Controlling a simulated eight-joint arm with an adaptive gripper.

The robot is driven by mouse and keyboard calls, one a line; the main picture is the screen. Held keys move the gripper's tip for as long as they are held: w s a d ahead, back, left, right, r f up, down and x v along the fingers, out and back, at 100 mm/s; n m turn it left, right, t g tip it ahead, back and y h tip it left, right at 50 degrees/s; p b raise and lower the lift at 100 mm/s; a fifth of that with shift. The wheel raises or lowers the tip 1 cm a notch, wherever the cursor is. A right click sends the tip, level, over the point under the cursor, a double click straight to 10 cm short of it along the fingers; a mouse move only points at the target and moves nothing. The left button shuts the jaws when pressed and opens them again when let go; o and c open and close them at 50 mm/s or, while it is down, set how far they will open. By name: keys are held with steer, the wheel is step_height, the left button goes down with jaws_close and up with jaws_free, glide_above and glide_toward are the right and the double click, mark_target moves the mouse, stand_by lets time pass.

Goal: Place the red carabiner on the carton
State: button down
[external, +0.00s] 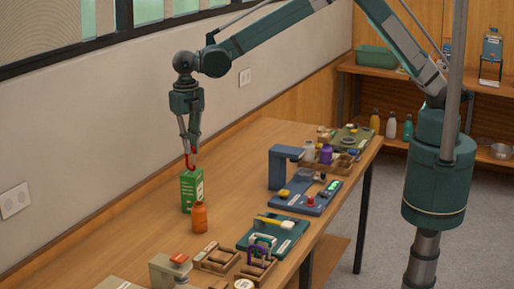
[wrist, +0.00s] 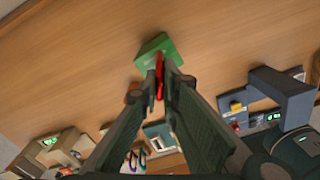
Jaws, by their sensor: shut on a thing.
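The red carabiner (external: 190,161) hangs from my gripper (external: 190,143), which points down and is shut on it. It also shows in the wrist view (wrist: 159,76), between the fingertips of my gripper (wrist: 159,82). The green carton (external: 192,190) stands upright on the table, directly below the carabiner in the external view. In the wrist view the carton (wrist: 155,46) lies just beyond the fingertips, partly hidden by them. The carabiner's lower end appears close to the carton's top; I cannot tell whether they touch.
An orange bottle (external: 199,218) stands in front of the carton. Wooden trays (external: 216,262), a teal mat (external: 290,240) and a blue-grey device (external: 283,165) line the table's right side. The table (external: 130,225) left of the carton is clear, up to the wall.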

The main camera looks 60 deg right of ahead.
steer(key=shift+f, duration=0.25)
steer(key=c, duration=2.6)
jaws_free()
steer(key=shift+r, duration=0.1)
step_height(320, 180, up, 12)
steer(key=b, duration=0.1)
steer(key=shift+a, duration=0.15)
